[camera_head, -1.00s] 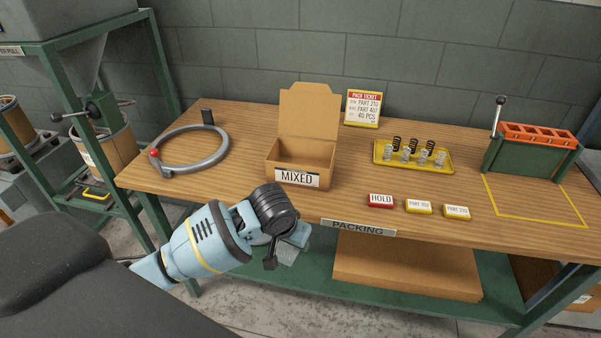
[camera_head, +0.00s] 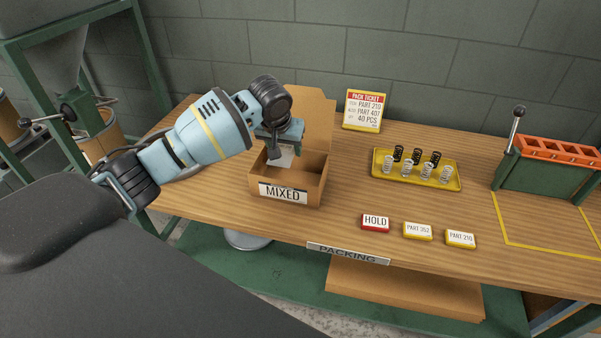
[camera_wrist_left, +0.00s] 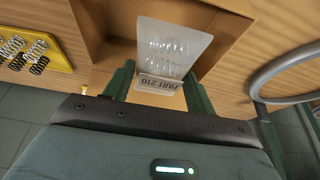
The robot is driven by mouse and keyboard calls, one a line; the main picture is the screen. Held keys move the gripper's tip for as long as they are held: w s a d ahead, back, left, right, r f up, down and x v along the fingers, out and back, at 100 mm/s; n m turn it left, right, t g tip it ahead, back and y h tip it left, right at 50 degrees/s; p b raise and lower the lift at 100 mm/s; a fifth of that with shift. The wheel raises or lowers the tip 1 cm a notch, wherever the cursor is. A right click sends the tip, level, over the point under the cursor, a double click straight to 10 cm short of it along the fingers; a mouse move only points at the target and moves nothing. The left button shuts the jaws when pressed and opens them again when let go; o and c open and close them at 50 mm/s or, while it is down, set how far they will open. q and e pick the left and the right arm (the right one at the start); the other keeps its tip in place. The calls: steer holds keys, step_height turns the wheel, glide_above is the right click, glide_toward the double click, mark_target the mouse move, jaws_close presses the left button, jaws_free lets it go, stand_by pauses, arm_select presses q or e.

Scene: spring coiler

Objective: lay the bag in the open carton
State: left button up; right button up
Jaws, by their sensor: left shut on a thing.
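The open carton (camera_head: 292,185), labelled MIXED, stands on the bench with its lid flap raised at the back. My left gripper (camera_head: 277,152) is over the carton's opening, pointing down. It is shut on a clear bag (camera_wrist_left: 172,45) with a PART 210 label, which holds several springs. In the head view the bag (camera_head: 280,158) hangs at the carton's mouth, partly hidden by the gripper. In the left wrist view the carton (camera_wrist_left: 113,18) surrounds the bag; whether the bag touches its floor I cannot tell. My right gripper is not in view.
A yellow tray of springs (camera_head: 415,181) and a pack ticket (camera_head: 363,110) stand right of the carton. HOLD (camera_head: 375,222) and part-number blocks (camera_head: 417,231) lie near the front edge. A green rack with an orange top (camera_head: 545,165) is at far right. A grey hose ring (camera_wrist_left: 285,75) lies beside the carton.

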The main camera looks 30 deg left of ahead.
arm_select(q)
steer(key=shift+w, duration=0.25)
steer(key=shift+s, duration=0.15)
glide_toward(286, 175)
steer(key=shift+w+d+f, duration=0.15)
steer(key=shift+w+d, duration=0.1)
steer(key=shift+d, duration=0.2)
steer(key=shift+f, duration=2.65)
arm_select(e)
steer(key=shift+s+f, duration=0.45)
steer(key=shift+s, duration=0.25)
arm_select(q)
steer(key=shift+f, duration=0.1)
steer(key=o, duration=1.1)
